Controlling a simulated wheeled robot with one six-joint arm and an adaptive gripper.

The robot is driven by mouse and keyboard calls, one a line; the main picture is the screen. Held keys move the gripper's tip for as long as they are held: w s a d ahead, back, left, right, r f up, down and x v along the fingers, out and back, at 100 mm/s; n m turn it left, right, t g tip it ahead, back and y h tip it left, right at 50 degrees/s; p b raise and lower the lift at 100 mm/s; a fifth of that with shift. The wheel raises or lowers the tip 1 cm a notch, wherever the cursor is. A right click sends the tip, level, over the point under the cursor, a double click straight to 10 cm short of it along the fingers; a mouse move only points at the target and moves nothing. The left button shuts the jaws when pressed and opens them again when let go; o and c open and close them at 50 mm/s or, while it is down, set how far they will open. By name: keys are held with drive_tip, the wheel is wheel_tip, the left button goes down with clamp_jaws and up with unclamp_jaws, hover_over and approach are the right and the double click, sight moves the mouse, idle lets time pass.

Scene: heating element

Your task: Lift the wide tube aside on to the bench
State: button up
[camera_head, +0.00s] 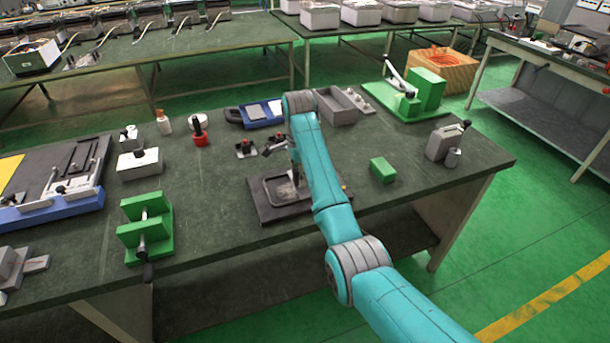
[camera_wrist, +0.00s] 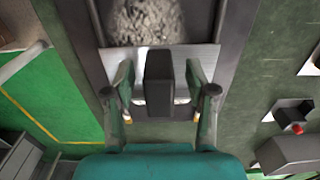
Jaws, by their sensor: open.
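No clear wide tube can be picked out in either view. My gripper (camera_wrist: 160,77) is open in the wrist view, with its two fingers spread either side of a dark upright block (camera_wrist: 159,90). I cannot tell whether this block is the tube, another part or a piece of my gripper. A pale metal plate (camera_wrist: 212,58) lies beyond the fingertips, and past it is a mass of grey grains (camera_wrist: 145,20). In the head view my arm stands over a dark square tray (camera_head: 267,212) and partly hides it and my gripper.
Green clamp blocks (camera_head: 147,222) stand left on the bench (camera_head: 220,225), and a small green block (camera_head: 382,169) lies right of my arm. A grey metal block (camera_head: 441,143) sits near the right edge. Bare bench shows between the tray and the left clamp.

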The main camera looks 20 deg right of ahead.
drive_tip(key=shift+f, duration=0.45)
drive_tip(key=shift+r, duration=0.1)
clamp_jaws()
